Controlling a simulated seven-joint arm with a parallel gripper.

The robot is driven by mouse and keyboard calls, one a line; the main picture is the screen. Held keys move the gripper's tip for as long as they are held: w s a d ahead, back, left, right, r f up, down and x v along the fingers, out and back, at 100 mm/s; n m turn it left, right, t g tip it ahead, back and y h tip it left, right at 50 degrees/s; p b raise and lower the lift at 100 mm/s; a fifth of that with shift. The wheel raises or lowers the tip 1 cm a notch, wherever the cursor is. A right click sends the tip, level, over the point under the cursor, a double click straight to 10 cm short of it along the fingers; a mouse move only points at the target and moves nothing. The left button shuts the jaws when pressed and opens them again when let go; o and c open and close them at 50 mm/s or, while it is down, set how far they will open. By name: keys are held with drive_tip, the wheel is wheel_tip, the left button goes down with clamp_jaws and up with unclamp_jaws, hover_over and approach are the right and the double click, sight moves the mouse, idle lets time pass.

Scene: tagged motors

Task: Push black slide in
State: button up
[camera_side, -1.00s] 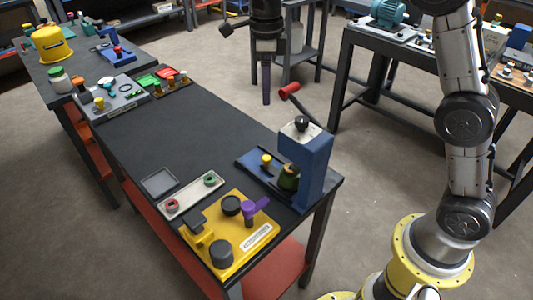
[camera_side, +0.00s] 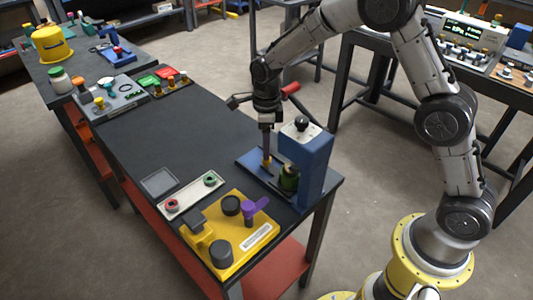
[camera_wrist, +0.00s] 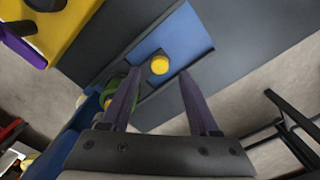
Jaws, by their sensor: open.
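The blue press (camera_side: 308,160) stands at the right end of the dark workbench. Its blue base plate (camera_side: 249,158) carries a dark slide with a yellow knob (camera_side: 266,162); the slide is partly hidden by my gripper. In the wrist view the yellow knob (camera_wrist: 160,64) sits near dark strips on the blue plate (camera_wrist: 180,35). My gripper (camera_side: 266,152) points down just over the knob. In the wrist view its two fingers (camera_wrist: 159,75) are apart and empty, with the knob appearing between their tips. I cannot tell whether a finger touches it.
A green round part (camera_side: 288,178) sits under the press head. A yellow fixture (camera_side: 235,235) with black knobs and a purple handle stands in front. The bench's middle is clear.

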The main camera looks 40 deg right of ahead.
drive_tip(key=shift+f, duration=1.95)
drive_tip(key=shift+c, duration=0.4)
clamp_jaws()
drive_tip(key=shift+r, duration=0.1)
